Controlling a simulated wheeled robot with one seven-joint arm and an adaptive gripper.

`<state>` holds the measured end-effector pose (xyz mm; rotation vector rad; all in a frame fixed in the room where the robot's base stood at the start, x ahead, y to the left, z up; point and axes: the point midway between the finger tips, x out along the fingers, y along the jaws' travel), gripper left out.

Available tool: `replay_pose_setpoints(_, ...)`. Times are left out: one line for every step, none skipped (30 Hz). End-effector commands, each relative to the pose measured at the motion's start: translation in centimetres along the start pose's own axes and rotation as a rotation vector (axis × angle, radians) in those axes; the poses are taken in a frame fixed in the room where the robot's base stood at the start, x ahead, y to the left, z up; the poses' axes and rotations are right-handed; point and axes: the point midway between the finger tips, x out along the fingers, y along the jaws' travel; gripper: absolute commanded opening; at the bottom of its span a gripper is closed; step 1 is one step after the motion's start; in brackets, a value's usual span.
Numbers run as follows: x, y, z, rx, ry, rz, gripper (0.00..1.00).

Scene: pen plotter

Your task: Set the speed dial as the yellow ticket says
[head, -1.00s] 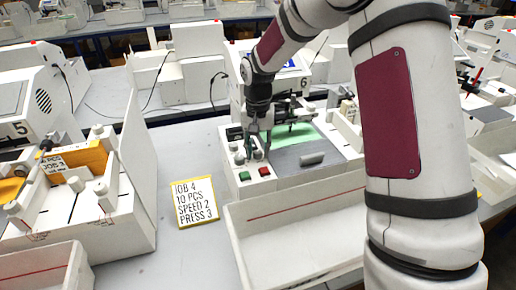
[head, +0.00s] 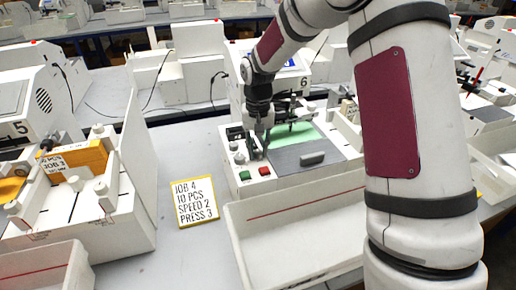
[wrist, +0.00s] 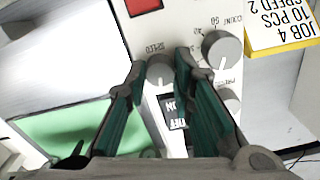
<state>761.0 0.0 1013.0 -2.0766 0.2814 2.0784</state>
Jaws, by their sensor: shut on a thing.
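The yellow-edged ticket (head: 195,202) lies on the bench left of the plotter's control panel and reads JOB 4, 10 PCS, SPEED 2, PRESS 3. Part of it shows in the wrist view (wrist: 283,24). The grey speed dial (wrist: 160,70) sits on the white panel beside the upside-down word SPEED. My gripper (wrist: 160,76) is shut on this dial, one dark green finger on each side. The dial's scale and setting are mostly hidden. In the head view my gripper (head: 259,153) reaches down to the panel and covers the speed dial.
The count dial (wrist: 221,48) and the partly hidden pressure dial (wrist: 231,101) are close beside my right finger. An ON/OFF switch (wrist: 173,112) lies between the fingers. A red button (head: 265,171) and a green button (head: 245,175) are at the panel's front. A white tray (head: 300,262) stands in front.

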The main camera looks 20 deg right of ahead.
Motion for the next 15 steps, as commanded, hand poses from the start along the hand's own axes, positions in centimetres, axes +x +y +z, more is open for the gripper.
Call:
replay_pose_setpoints(-0.08,-0.02,-0.05,-0.037,0.002,0.0,0.0)
replay_pose_setpoints(-0.08,-0.02,-0.05,-0.062,0.002,0.0,0.0)
replay_pose_setpoints(-0.08,-0.02,-0.05,-0.096,0.002,0.0,0.0)
replay_pose_setpoints(-0.09,-0.03,-0.06,-0.123,0.002,0.0,0.0)
replay_pose_setpoints(-0.09,-0.03,-0.06,-0.149,0.002,0.0,0.0)
replay_pose_setpoints(-0.09,-0.03,-0.06,-0.184,0.002,0.0,0.0)
replay_pose_setpoints(-0.1,-0.04,-0.06,-0.21,0.002,0.0,0.0)
replay_pose_setpoints(-0.1,-0.04,-0.06,-0.235,0.002,0.0,0.0)
replay_pose_setpoints(-0.11,-0.05,-0.06,-0.268,0.002,0.0,0.0)
replay_pose_setpoints(-0.11,-0.06,-0.06,-0.292,0.003,0.0,0.0)
replay_pose_setpoints(-0.12,-0.06,-0.07,-0.316,0.003,0.0,0.0)
replay_pose_setpoints(-0.12,-0.07,-0.07,-0.347,0.003,0.0,0.0)
replay_pose_setpoints(-0.12,-0.08,-0.07,-0.37,0.003,0.0,0.0)
replay_pose_setpoints(-0.13,-0.08,-0.07,-0.391,0.003,0.0,0.0)
replay_pose_setpoints(-0.13,-0.09,-0.07,-0.418,0.003,0.0,0.0)
